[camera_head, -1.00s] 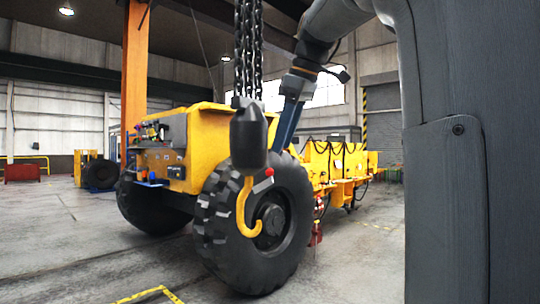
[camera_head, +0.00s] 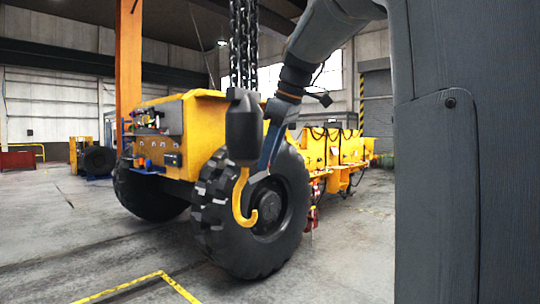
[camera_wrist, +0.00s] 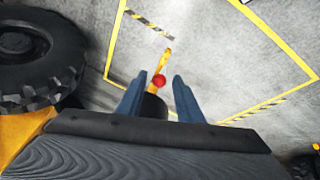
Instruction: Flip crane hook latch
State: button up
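The yellow crane hook (camera_head: 240,205) hangs under a dark hook block (camera_head: 244,130) in the head view. In the wrist view the hook (camera_wrist: 166,57) points away, with the dark block (camera_wrist: 153,108) nearer. A red knob (camera_wrist: 159,81), seemingly on the hook's latch, shows between the fingertips. In the head view the knob is hidden, apparently by my gripper. My gripper (camera_wrist: 160,77) is open, its blue fingers on either side of the knob with gaps visible. In the head view my gripper (camera_head: 260,176) is beside the hook's upper shank; contact cannot be told.
Chains (camera_head: 244,45) rise from the block. A large black tyre (camera_head: 225,245) of a yellow vehicle (camera_head: 205,110) stands behind the hook. The tyre (camera_wrist: 40,60) also shows at left in the wrist view. The floor below is open, with yellow markings (camera_wrist: 290,45).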

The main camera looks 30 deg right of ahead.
grip_shut()
